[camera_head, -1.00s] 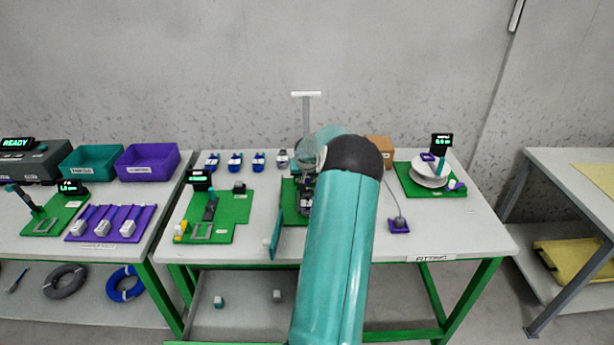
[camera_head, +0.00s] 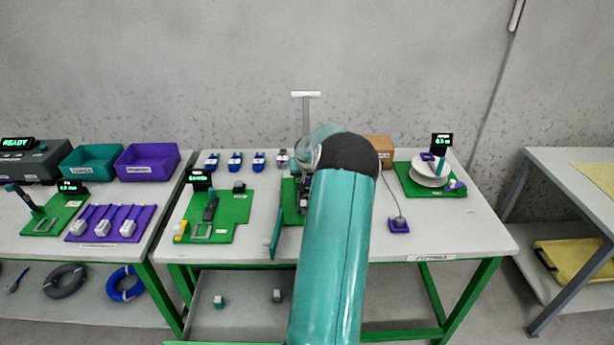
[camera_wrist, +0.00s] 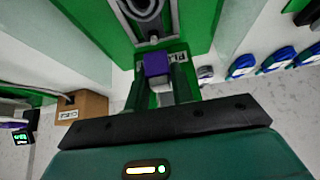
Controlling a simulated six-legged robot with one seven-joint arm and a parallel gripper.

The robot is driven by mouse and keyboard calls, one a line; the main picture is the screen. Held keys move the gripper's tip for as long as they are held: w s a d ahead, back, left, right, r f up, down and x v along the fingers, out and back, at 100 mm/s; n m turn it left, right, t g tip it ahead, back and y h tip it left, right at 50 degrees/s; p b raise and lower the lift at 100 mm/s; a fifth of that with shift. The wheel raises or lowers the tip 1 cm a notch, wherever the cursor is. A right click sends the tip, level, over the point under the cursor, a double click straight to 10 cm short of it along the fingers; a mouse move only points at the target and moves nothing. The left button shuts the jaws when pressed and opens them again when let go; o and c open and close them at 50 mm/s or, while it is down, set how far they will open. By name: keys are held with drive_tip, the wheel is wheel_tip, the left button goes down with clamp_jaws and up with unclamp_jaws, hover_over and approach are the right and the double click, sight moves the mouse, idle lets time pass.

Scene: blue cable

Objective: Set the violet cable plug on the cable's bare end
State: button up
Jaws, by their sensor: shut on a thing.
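In the wrist view, my gripper (camera_wrist: 160,84) is shut on the violet plug (camera_wrist: 156,65), which shows as a small violet block between the fingertips. Just beyond the plug, a looped grey cable-like strand (camera_wrist: 146,10) lies on a green fixture (camera_wrist: 200,20), with a small pale tip (camera_wrist: 154,40) pointing toward the plug. I cannot tell whether plug and tip touch. In the head view, my teal arm hides most of this fixture (camera_head: 290,212) and the gripper.
Several blue plugs (camera_head: 235,160) stand at the table's back edge. Left is another green fixture (camera_head: 238,212); right are a violet block with a thin lead (camera_head: 399,226) and a green spool station (camera_head: 408,182). A cardboard box (camera_head: 379,145) stands behind my arm. The table's front right is clear.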

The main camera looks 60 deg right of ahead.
drive_tip(key=shift+f, duration=1.5)
idle(0.8)
drive_tip(key=o, duration=1)
drive_tip(key=shift+r, duration=4.05)
